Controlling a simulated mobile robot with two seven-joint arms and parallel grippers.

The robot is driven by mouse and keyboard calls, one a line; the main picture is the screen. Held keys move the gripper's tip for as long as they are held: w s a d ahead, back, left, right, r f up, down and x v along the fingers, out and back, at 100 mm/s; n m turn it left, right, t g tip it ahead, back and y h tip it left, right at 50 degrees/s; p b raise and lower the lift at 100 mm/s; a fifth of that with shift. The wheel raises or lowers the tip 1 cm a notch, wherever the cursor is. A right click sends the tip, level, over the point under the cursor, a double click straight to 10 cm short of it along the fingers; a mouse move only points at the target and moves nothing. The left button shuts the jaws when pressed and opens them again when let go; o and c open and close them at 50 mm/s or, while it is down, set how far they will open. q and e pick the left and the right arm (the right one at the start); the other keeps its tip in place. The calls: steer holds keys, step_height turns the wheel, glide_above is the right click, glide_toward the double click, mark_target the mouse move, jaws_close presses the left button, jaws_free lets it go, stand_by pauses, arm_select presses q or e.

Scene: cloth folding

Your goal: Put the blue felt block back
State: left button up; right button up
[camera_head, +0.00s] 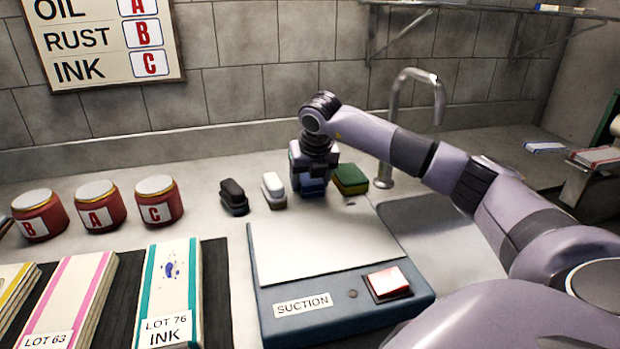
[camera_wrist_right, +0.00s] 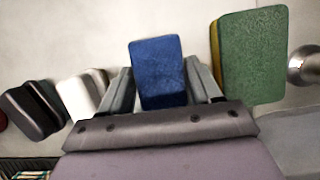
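The blue felt block (camera_wrist_right: 158,70) is between the two fingers of my right gripper (camera_wrist_right: 160,88) in the right wrist view. The fingers lie close along its two sides, and I cannot tell whether they press on it. In the head view my right gripper (camera_head: 312,185) points down at the back of the counter, with a little of the blue block (camera_head: 312,187) showing below it. I cannot tell whether the block's underside touches the counter. My left gripper is not in view.
A green and yellow sponge (camera_head: 350,179) is close to the right of the gripper. A white block (camera_head: 273,190) and a black one (camera_head: 233,196) stand to its left. The suction plate (camera_head: 325,240) is in front. A tap (camera_head: 437,100) and sink are at right, red jars (camera_head: 100,206) at left.

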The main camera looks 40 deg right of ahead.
steer(key=shift+o, duration=1.1)
steer(key=shift+r, duration=0.25)
steer(key=v, duration=1.2)
steer(key=shift+f, duration=0.1)
